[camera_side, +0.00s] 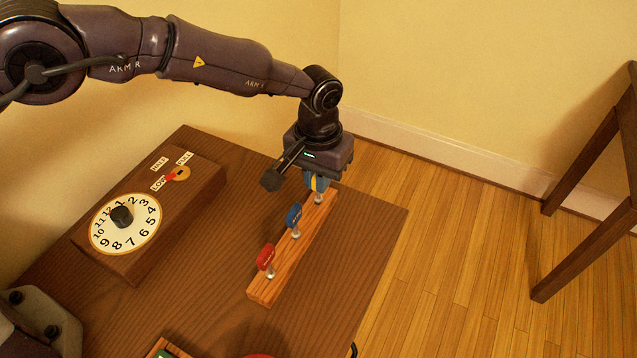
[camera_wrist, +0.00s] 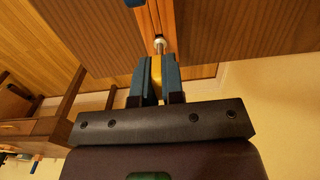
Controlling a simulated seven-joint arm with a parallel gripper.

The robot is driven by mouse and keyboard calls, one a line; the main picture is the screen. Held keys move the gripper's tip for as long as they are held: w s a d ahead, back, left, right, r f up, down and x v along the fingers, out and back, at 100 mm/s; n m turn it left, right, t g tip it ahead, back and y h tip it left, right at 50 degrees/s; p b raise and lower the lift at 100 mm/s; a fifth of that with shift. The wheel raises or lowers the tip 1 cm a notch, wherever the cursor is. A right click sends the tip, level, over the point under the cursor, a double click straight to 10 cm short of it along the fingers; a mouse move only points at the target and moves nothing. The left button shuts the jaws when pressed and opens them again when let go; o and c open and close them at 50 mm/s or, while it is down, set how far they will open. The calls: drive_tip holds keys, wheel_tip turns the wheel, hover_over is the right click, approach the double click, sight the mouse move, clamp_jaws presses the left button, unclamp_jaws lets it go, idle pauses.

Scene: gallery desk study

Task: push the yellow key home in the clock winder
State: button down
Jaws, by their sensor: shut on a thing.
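My gripper (camera_side: 316,182) is shut on the yellow key (camera_side: 315,184) at the far end of the wooden key rack (camera_side: 262,294). In the wrist view the yellow key (camera_wrist: 157,68) sits between the two blue-grey fingers of my gripper (camera_wrist: 156,75), and its metal shank points to the rack (camera_wrist: 147,20). The shank's lower end is at the rack; I cannot tell whether it is still seated. The clock winder (camera_side: 180,208) is a brown box on the left of the desk, with a numbered dial, a black knob (camera_side: 121,216) and a red pointer (camera_side: 176,175) by the LOW, HALF and FULL labels.
A blue key (camera_side: 294,215) and a red key (camera_side: 265,257) stand upright in the same rack. Bare desk (camera_side: 215,260) lies between rack and winder. A green item (camera_side: 166,349) and a red item are partly cut off at the front edge.

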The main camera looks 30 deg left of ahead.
wheel_tip(320, 180, up, 12)
idle(1.7)
drive_tip(key=shift+a+f, duration=0.1)
drive_tip(key=shift+f, duration=0.05)
drive_tip(key=w+a+r+n, duration=0.15)
drive_tip(key=a+r, duration=0.25)
drive_tip(key=a, duration=0.9)
drive_tip(key=s+a+f+m, duration=0.1)
drive_tip(key=s+a+f, duration=0.3)
drive_tip(key=s+a, duration=0.5)
drive_tip(key=a, duration=0.2)
drive_tip(key=shift+a+f, duration=0.3)
drive_tip(key=shift+m, duration=0.25)
